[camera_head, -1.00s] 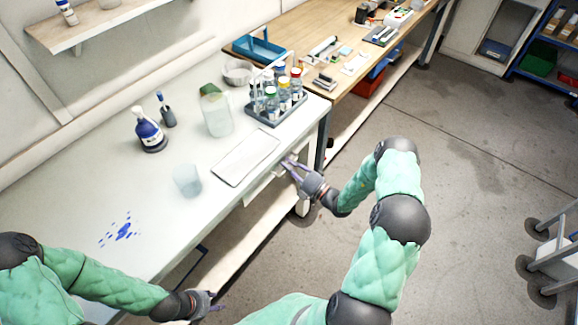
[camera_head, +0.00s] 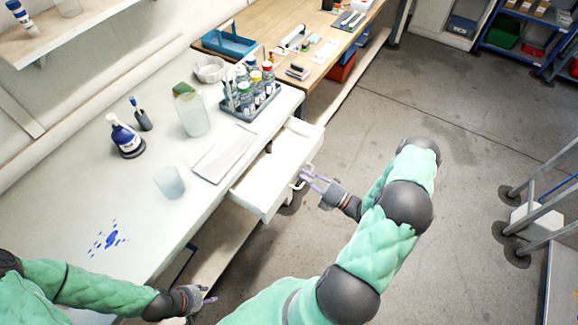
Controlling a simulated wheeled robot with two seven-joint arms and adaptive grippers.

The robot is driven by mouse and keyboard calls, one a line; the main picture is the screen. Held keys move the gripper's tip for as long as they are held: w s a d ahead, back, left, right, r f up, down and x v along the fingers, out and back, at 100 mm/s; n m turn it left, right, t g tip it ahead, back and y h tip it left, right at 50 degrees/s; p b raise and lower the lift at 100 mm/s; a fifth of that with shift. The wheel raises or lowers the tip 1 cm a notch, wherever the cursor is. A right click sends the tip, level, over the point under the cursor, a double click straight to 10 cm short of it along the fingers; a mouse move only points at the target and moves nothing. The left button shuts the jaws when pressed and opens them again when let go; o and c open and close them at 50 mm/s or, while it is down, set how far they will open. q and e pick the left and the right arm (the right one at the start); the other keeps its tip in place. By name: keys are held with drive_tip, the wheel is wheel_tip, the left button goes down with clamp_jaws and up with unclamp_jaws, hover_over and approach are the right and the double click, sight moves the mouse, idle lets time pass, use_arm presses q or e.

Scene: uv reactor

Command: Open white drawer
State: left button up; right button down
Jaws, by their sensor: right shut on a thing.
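The white drawer (camera_head: 268,176) is pulled out from under the white bench (camera_head: 85,205), and its inside looks empty. Its handle (camera_head: 298,184) is on the front face, turned toward the right. My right gripper (camera_head: 312,180) is at this front face, shut on the handle. My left gripper (camera_head: 207,297) is low at the bottom of the view, beside the bench's front edge and away from the drawer. Its fingers are small and seen at an angle, so their opening is unclear.
On the bench are a bottle rack (camera_head: 250,108), a blue-labelled bottle (camera_head: 125,140), a clear beaker (camera_head: 169,182), a jar (camera_head: 192,112), a flat white tray (camera_head: 226,152) and a blue spill (camera_head: 108,239). Open floor (camera_head: 430,125) lies to the right.

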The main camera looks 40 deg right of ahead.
drive_tip(key=r+v, duration=0.1)
drive_tip(key=v, duration=0.7)
drive_tip(key=shift+r, duration=0.25)
drive_tip(key=shift+s, duration=0.1)
drive_tip(key=c, duration=1.5)
unclamp_jaws()
drive_tip(key=shift+d, duration=0.1)
drive_tip(key=v, duration=1.2)
